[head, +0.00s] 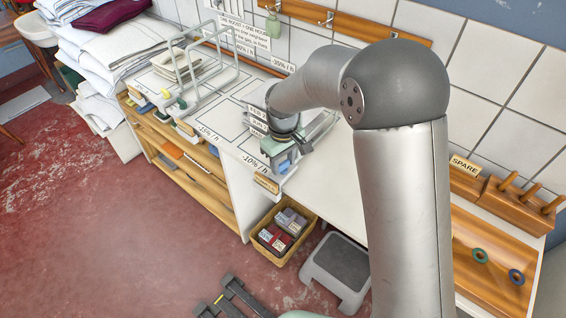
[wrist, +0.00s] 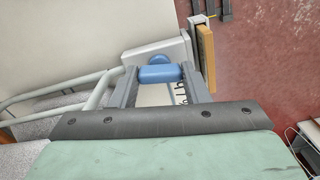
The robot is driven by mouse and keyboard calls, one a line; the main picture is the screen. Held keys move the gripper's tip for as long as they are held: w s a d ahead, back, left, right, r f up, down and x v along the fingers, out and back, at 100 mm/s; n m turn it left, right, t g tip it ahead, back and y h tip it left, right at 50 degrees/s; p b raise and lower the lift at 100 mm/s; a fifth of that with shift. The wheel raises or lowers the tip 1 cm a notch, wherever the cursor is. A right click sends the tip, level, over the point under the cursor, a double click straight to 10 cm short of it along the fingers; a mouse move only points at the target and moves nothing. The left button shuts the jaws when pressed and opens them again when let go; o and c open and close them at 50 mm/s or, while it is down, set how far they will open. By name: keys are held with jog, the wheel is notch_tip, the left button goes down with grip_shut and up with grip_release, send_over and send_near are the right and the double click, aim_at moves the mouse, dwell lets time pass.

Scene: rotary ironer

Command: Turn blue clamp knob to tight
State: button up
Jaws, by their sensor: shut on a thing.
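The blue clamp knob (wrist: 158,73) sits between the two grey fingers of my gripper (wrist: 160,76) in the wrist view. A finger lies against each side of its bar-shaped grip, and a rounded blue part shows just behind the bar. The knob is in front of a pale grey block (wrist: 185,47). In the head view my gripper (head: 284,160) is at the front edge of the white worktop (head: 330,178). My arm and gripper hide most of the clamp there, and no tightness mark can be read.
A pale tube frame (wrist: 95,97) runs left of the fingers. A wooden block (wrist: 205,58) stands close on the right. Below the worktop are a basket (head: 262,252) of several packs and a grey step stool (head: 337,262). Red floor (head: 130,240) lies open in front.

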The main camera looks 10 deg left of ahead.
aim_at(283, 163)
jog(key=m+b, duration=0.1)
jog(key=m, duration=0.2)
jog(key=shift+f+m+b, duration=0.1)
jog(key=shift+m+b, duration=0.3)
jog(key=m+b, duration=0.1)
jog(key=m, duration=0.3)
jog(key=shift+m, duration=0.3)
jog(key=m+b, duration=0.1)
jog(key=m, duration=0.3)
jog(key=shift+m, duration=1.7)
jog(key=shift+b, duration=0.3)
jog(key=o, duration=1)
jog(key=shift+r, duration=0.2)
notch_tip(283, 163, up, 17)
jog(key=shift+r+b, duration=0.2)
jog(key=shift+b, duration=0.15)
